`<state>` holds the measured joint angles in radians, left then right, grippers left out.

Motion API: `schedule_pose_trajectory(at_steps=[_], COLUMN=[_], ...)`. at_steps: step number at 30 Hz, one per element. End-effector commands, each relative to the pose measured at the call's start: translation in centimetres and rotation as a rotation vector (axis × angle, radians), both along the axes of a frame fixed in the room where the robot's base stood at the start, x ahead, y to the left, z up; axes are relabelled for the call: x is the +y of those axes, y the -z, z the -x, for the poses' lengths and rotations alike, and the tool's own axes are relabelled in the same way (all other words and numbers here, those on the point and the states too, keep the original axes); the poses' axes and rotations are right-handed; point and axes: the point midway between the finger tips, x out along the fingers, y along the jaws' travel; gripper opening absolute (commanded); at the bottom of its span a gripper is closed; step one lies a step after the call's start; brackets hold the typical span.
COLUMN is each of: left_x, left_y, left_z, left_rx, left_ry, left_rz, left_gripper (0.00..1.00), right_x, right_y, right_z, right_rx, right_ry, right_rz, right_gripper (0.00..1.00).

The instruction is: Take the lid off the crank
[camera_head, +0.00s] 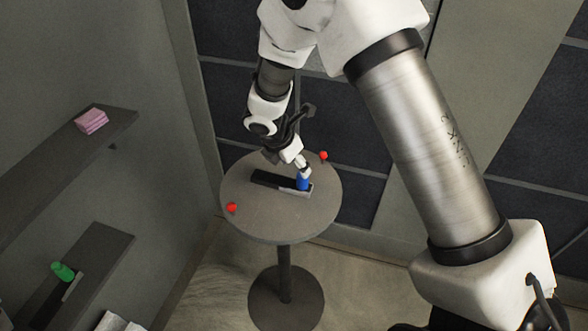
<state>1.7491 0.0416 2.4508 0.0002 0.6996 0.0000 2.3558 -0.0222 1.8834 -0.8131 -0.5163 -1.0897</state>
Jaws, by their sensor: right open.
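On the round grey table lies a long black bar (270,180) with a light grey strip (294,190) along one side; it looks like the crank. A blue cylinder (303,183) stands upright at its right end; I cannot tell whether this is the lid. My right gripper (302,167) is open and comes down from above, right at the top of the blue cylinder. I cannot tell whether its fingers touch the cylinder. My left gripper is not in view.
The round table (262,222) carries a red ball (232,208) at its front left and another red ball (323,156) at its back right. A wall stands close behind the table.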

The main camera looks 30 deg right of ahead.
Motion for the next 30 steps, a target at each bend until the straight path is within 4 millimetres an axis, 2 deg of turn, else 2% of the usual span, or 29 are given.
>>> schedule_pose_trajectory(at_steps=[9,12,17,19,22,30], left_x=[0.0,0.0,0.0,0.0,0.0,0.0], left_y=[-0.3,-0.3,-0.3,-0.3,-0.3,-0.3], left_z=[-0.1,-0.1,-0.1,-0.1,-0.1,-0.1], left_rx=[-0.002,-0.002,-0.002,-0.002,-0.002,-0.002], left_ry=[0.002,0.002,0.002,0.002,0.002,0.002], left_rz=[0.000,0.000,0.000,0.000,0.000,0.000], left_gripper=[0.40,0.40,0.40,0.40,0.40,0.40], right_x=[-1.8,-2.0,-2.0,-2.0,-2.0,-2.0], right_y=[5.0,5.6,5.6,5.6,5.6,5.7], right_z=[-0.2,-0.3,-0.3,-0.3,-0.3,-0.3], right_rx=[0.003,0.001,0.000,0.001,0.001,0.000], right_ry=[0.001,0.000,0.001,0.001,0.001,0.001], right_rz=[-0.002,-0.002,-0.002,-0.002,-0.002,-0.003], right_gripper=[0.61,0.61,0.61,0.42,0.18,0.17])
